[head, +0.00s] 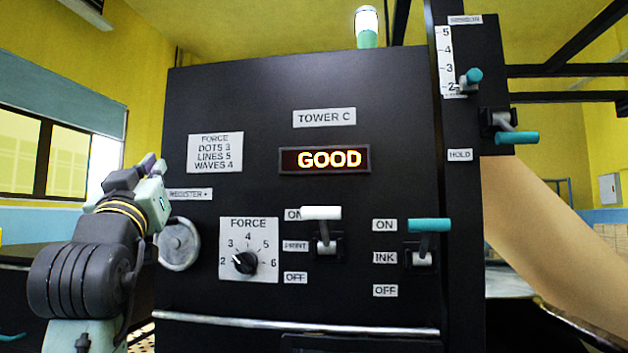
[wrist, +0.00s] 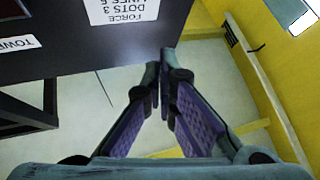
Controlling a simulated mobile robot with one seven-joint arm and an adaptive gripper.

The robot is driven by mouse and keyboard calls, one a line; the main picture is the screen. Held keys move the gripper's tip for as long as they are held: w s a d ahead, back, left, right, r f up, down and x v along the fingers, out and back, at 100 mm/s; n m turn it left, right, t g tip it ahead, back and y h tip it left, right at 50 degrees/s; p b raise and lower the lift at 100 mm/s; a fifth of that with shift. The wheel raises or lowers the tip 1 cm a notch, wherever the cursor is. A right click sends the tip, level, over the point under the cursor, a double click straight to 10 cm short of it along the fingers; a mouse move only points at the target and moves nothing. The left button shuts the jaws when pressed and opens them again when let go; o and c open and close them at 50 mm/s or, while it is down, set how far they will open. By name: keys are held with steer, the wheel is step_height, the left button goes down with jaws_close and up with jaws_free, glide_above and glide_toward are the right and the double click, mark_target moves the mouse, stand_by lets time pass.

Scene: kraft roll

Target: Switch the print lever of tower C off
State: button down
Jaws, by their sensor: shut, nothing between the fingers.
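The black panel of tower C (head: 200,105) faces me in the head view, with a TOWER C label (head: 324,118) and a lit display (head: 325,159) reading GOOD. The print lever (head: 321,213) has a white handle and is up, beside its ON label. The PRINT and OFF labels (head: 295,278) sit lower on its left. My gripper (head: 150,162) is at the panel's left edge, well left of the lever and higher. In the wrist view my gripper (wrist: 166,65) is shut and empty, its fingertips close together near the panel's edge.
The ink lever (head: 429,225) with a teal handle is up at ON, right of the print lever. A force dial (head: 244,262) and a register handwheel (head: 179,244) lie to the left. A hold lever (head: 517,137) and a rail (head: 300,322) also stick out.

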steer(key=w+d+r+m+g+h, duration=0.25)
steer(key=w+d+r+h, duration=0.2)
steer(key=d, duration=0.45)
steer(key=s+d+m+g+h+p, duration=0.2)
steer(key=d+g, duration=0.7)
steer(key=d, duration=0.7)
steer(key=s+m+p, duration=0.1)
steer(key=s+m, duration=0.1)
steer(key=shift+s+d+r+h+p, duration=0.2)
steer(key=shift+s+d+h+p, duration=0.1)
steer(key=shift+s+d+h, duration=0.1)
glide_above(324, 228)
steer(key=w, duration=0.1)
steer(key=f, duration=0.4)
steer(key=shift+w+d+f, duration=0.15)
steer(key=shift+w, duration=0.05)
steer(key=shift+s+f, duration=0.75)
steer(key=shift+f, duration=0.15)
steer(key=shift+s+f, duration=0.15)
steer(key=shift+s, duration=0.2)
steer(key=shift+s+f, duration=0.35)
steer(key=shift+f, duration=0.1)
